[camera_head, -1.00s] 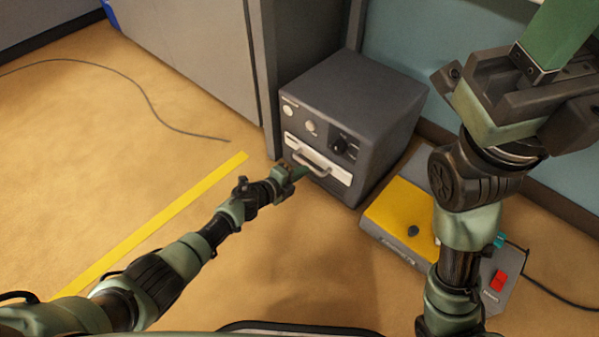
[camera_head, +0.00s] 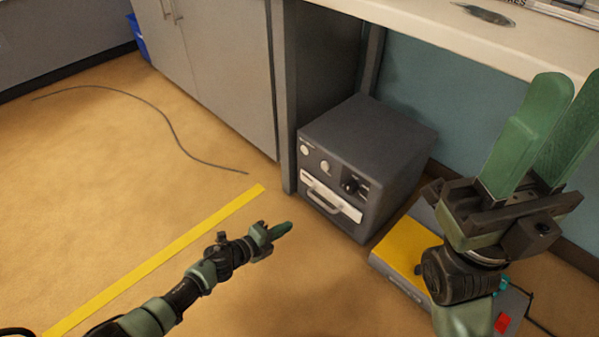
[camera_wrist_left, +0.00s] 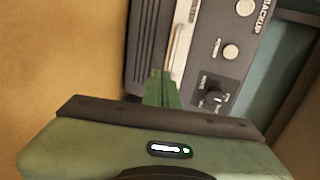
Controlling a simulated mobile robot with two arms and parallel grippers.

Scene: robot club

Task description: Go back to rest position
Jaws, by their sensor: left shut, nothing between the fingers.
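My left gripper (camera_head: 286,228) is shut and empty in the head view. Its green fingertips are in front of the dark grey box (camera_head: 375,140) and a short way off its white drawer front with a handle (camera_head: 330,196). My right gripper (camera_head: 574,84) is raised at the right of the head view. Its two green fingers stand apart with nothing seen between them.
A yellow-topped device (camera_head: 400,245) with a red switch (camera_head: 502,323) lies on the floor below my right gripper. A pale counter (camera_head: 430,35) is above the box. A cable (camera_head: 165,122) and yellow tape (camera_head: 165,258) lie on otherwise open floor at left.

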